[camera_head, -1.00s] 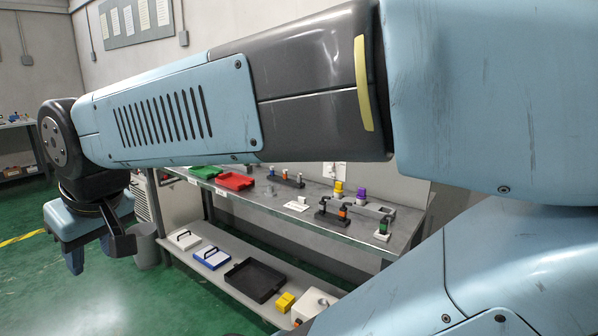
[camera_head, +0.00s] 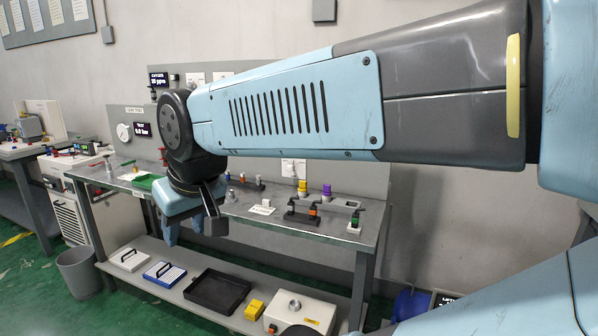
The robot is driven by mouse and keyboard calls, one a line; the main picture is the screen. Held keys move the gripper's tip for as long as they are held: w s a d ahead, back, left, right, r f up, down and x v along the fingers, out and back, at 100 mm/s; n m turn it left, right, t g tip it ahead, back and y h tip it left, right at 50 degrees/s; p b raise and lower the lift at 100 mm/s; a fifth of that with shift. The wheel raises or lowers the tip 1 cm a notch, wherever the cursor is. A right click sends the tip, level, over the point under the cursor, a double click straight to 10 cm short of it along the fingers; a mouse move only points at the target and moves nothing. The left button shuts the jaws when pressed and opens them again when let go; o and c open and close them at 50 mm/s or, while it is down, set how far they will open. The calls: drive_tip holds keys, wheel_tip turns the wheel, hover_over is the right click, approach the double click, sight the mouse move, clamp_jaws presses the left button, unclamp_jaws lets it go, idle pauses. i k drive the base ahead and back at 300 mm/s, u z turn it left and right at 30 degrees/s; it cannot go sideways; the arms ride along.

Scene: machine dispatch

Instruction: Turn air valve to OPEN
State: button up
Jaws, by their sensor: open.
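My gripper (camera_head: 193,232) hangs at the end of my arm, left of the picture's middle, pointing down. Its two fingers are apart and nothing shows between them. It appears in front of the workbench (camera_head: 335,232); its exact distance from the bench is hard to tell. No part is clearly readable as the air valve. My wrist and forearm hide part of this panel and the wall behind.
The bench carries a green tray (camera_head: 147,181), a white card (camera_head: 262,210) and small fixtures with yellow (camera_head: 302,187) and purple (camera_head: 326,190) tops. The lower shelf holds a black tray (camera_head: 217,292) and a white box (camera_head: 300,310). A grey bin (camera_head: 78,272) stands left on open green floor.

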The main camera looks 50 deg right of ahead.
sight(290, 168)
drive_tip(key=i, duration=0.15)
drive_tip(key=z, duration=2.55)
drive_tip(key=i, duration=0.55)
drive_tip(key=u, duration=0.4)
